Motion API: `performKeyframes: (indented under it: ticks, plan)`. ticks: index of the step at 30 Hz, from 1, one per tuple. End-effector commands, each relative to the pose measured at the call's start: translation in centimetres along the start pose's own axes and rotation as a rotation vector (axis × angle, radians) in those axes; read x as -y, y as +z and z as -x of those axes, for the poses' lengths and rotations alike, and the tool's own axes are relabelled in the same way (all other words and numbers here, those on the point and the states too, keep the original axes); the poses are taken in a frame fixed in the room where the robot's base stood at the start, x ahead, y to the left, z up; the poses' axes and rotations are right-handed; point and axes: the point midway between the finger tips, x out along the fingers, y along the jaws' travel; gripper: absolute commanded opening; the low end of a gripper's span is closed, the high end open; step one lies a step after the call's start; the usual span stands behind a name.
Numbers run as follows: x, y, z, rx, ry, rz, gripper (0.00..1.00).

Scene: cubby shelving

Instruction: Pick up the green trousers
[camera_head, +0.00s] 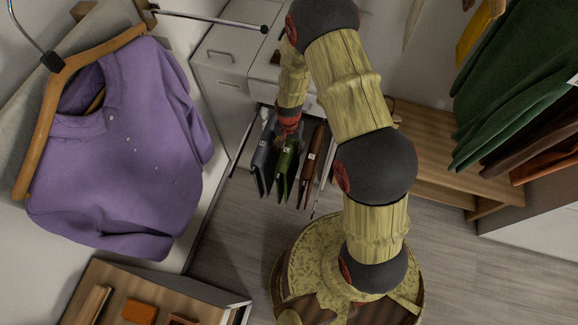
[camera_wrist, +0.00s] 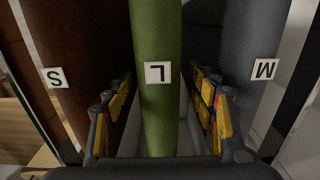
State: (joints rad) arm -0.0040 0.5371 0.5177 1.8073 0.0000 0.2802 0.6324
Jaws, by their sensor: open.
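The green trousers (camera_head: 286,160) hang folded on a pull-out rack between a dark grey pair (camera_head: 264,160) and a brown pair (camera_head: 312,160). In the wrist view the green trousers (camera_wrist: 157,110) run up the middle and carry a white tag with an "L". My gripper (camera_wrist: 160,112) is open, one finger on each side of the green trousers, with gaps visible between cloth and fingers. In the head view my gripper (camera_head: 288,127) is over the rack, its fingers mostly hidden by my arm and the trousers.
In the wrist view the brown trousers (camera_wrist: 85,60) tagged "S" are close at left, the grey trousers (camera_wrist: 232,60) tagged "M" close at right. A purple shirt (camera_head: 130,150) hangs at left. A wooden bench (camera_head: 430,150) and dark green clothes (camera_head: 510,90) are at right.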

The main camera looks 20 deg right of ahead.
Motion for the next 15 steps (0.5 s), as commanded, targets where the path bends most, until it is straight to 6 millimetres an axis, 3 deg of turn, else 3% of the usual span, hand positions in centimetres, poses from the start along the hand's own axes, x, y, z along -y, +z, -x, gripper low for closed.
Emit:
performKeyframes:
  ticks: [3, 10, 15]
  plan:
    - [-0.01, -0.04, -1.46, 0.000, 0.000, 0.000, 0.57]
    - [0.00, -0.07, -1.49, -0.001, -0.001, 0.000, 0.57]
    - [-0.01, -0.06, -1.49, -0.001, 0.000, 0.000, 0.47]
